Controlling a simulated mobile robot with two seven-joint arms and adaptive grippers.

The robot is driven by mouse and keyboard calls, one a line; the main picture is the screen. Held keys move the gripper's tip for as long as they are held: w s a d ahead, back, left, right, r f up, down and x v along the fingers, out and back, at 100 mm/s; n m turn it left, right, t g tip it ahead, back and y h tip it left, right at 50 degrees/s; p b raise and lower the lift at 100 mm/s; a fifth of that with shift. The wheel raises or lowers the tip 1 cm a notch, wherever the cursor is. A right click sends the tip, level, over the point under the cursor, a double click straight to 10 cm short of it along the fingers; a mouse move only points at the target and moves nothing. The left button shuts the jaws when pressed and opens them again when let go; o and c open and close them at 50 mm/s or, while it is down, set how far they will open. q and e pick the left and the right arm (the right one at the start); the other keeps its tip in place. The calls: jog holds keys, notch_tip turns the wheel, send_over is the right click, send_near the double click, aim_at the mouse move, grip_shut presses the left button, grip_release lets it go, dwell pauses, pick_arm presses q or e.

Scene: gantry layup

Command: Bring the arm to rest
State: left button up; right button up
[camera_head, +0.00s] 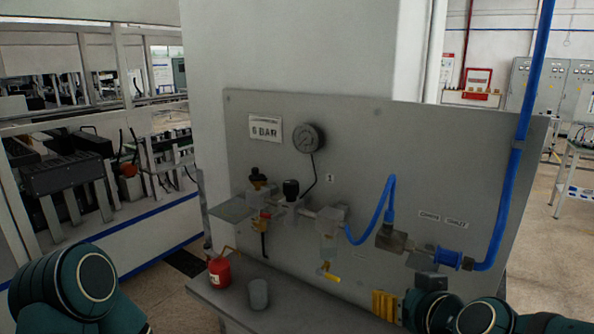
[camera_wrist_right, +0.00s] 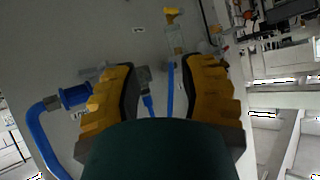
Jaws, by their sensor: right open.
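My right gripper (camera_head: 385,304) shows at the lower right of the head view, yellow fingers up, in front of the lower part of a grey pneumatic panel (camera_head: 350,130). In the right wrist view the two yellow fingers of the gripper (camera_wrist_right: 163,90) stand wide apart with nothing between them; the panel and its blue hose show behind the gap. My left arm (camera_head: 75,290) shows at the lower left of the head view, but its gripper is out of the picture.
The panel carries a gauge (camera_head: 309,138), a blue hose (camera_head: 381,211) and a fitting (camera_head: 392,238). A red oil can (camera_head: 219,271) and a grey cup (camera_head: 258,294) stand on the shelf (camera_head: 300,305) below. A thick blue pipe (camera_head: 507,190) runs down at right.

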notch_tip(320, 180, down, 13)
jog(key=w+a+m+g, duration=0.1)
jog(key=w+g, duration=0.1)
jog(key=g, duration=0.1)
jog(key=s+a+f+g+b, duration=0.1)
jog(key=s+a+f+g, duration=0.1)
jog(key=f, duration=0.7)
jog(key=s+a+f+m+g+b, duration=0.1)
jog(key=s+f, duration=0.4)
jog(key=f, duration=0.5)
jog(key=s+a+f+g+y+b, duration=0.1)
jog(key=s+a+f+g, duration=0.1)
jog(key=f, duration=0.8)
jog(key=shift+s+a+m+g, duration=0.35)
jog(key=shift+s+g, duration=0.25)
jog(key=shift+s, duration=0.4)
